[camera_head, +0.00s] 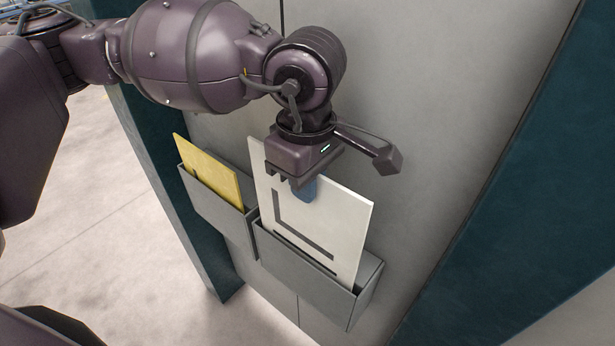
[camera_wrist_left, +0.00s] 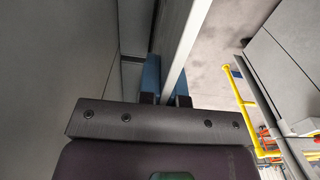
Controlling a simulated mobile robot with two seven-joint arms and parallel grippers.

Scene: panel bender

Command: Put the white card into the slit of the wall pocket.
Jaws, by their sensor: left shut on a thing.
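The white card (camera_head: 343,229) with a dark L-shaped mark stands in the slit of the grey wall pocket (camera_head: 304,276) in the head view, its lower part hidden behind the pocket's front. The card leans slightly, and its upper part sticks out well above the pocket. My left gripper (camera_head: 304,192) is shut on the card's top edge. In the left wrist view the blue fingers (camera_wrist_left: 168,75) sit on both sides of the card (camera_wrist_left: 184,45), which shows edge-on. My right gripper is not in view.
A second grey pocket (camera_head: 217,208) holding a yellow card (camera_head: 208,168) hangs just left. Both pockets are on a grey panel (camera_head: 440,130) between dark teal posts (camera_head: 530,200). Floor (camera_head: 110,230) lies open at the left. Yellow rails (camera_wrist_left: 235,95) show in the left wrist view.

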